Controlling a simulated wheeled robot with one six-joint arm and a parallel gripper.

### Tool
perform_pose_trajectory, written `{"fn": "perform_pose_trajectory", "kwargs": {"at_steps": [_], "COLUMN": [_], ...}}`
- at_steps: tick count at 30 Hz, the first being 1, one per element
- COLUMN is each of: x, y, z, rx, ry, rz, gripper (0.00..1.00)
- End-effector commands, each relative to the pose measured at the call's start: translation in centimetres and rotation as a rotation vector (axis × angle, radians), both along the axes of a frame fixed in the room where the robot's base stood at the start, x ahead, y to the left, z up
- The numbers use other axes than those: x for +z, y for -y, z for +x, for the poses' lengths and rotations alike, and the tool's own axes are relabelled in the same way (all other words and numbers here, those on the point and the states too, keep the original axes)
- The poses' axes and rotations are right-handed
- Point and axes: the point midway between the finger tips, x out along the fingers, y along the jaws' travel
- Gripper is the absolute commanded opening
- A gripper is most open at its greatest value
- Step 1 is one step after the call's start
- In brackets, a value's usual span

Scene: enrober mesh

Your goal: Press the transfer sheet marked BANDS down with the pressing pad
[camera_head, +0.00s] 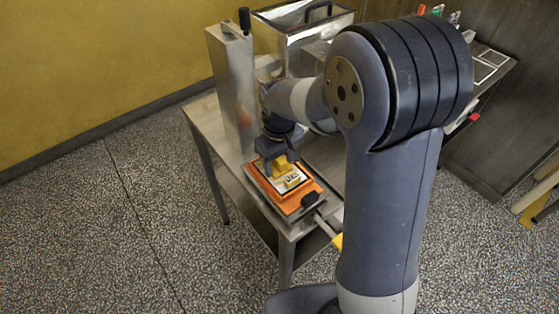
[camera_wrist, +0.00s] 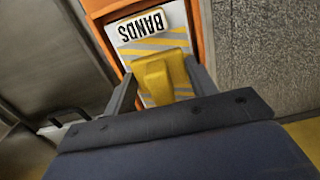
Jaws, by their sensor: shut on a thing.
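The transfer sheet marked BANDS (camera_wrist: 143,26) is white with yellow and grey diagonal stripes and carries a black-lettered label. It lies in an orange frame (camera_wrist: 197,38), which also shows in the head view (camera_head: 309,205). My gripper (camera_wrist: 161,82) is shut on the yellow pressing pad (camera_wrist: 158,72), one finger on each side. In the head view my gripper (camera_head: 276,151) points down over the sheet, with the pad (camera_head: 279,166) below it. The pad covers part of the stripes, beside the label. I cannot tell whether the pad touches the sheet.
The frame rests on a steel table (camera_head: 204,116). The speckled floor at left is clear.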

Motion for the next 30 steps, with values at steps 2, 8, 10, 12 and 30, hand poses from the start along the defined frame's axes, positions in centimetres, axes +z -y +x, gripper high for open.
{"fn": "perform_pose_trajectory", "kwargs": {"at_steps": [2, 8, 10, 12, 30], "x": [-0.2, -0.2, -0.1, 0.1, 5.1], "y": [0.0, 0.0, 0.0, 0.0, 0.0], "z": [-0.1, -0.1, -0.1, -0.1, 0.0], "rx": [0.0, 0.0, 0.0, 0.0, 0.0], "ry": [-0.004, -0.004, -0.005, -0.005, -0.002], "rz": [-0.001, -0.001, -0.002, -0.002, -0.001], "gripper": [0.38, 0.38, 0.38, 0.38, 0.38]}}
